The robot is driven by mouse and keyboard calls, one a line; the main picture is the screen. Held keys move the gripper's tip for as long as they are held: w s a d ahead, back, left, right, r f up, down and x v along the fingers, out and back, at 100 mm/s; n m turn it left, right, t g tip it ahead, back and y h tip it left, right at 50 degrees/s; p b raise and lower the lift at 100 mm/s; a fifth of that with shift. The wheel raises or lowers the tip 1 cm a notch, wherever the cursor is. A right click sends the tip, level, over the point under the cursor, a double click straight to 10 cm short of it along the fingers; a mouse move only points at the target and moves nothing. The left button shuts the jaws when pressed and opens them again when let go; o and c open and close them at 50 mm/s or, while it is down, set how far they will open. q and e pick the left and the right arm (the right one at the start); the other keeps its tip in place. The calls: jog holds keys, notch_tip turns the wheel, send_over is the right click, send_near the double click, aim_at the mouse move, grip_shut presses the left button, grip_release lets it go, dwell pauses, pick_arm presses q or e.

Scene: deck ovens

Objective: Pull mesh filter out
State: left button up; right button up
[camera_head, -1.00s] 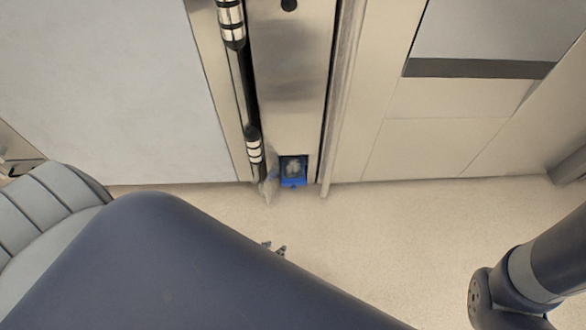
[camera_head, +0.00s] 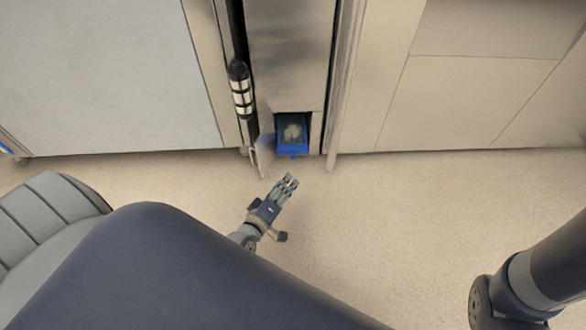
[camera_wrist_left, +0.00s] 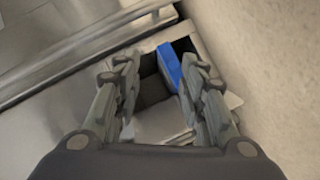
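The mesh filter (camera_head: 291,147) has a blue frame with a pale, whitish middle. It sits in a low opening at the foot of a narrow metal panel in the head view. Its blue edge (camera_wrist_left: 168,66) shows in the left wrist view between and beyond the fingertips. My left gripper (camera_head: 290,181) is in front of the opening, a short way below the filter in the picture, apart from it. Its two fingers (camera_wrist_left: 160,64) are spread, with nothing held between them. My right gripper is out of view; only part of the right arm shows at lower right.
A narrow flap or door edge (camera_head: 262,158) stands beside the opening on its left. A dark vertical handle (camera_head: 240,88) with light bands is above it. Flat cabinet fronts (camera_head: 460,100) are to the right. The pale floor (camera_head: 400,220) in front is clear.

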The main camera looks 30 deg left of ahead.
aim_at(293, 157)
pick_arm(q)
jog(key=w+a+f+n+t+y+b, duration=0.1)
jog(key=w+n+b, duration=0.1)
jog(key=w+b, duration=0.2)
jog(key=w+a+f+n+b, duration=0.2)
jog(key=w+b, duration=0.3)
jog(key=b, duration=0.3)
jog(key=w+a+f+n+t+y+b, duration=0.1)
jog(key=w+a+n+b, duration=0.1)
jog(key=w+b, duration=0.3)
jog(key=shift+w+f+n+t+y+b, duration=0.1)
jog(key=shift+f+n+t+y+b, duration=0.25)
jog(key=shift+b, duration=0.2)
grip_shut()
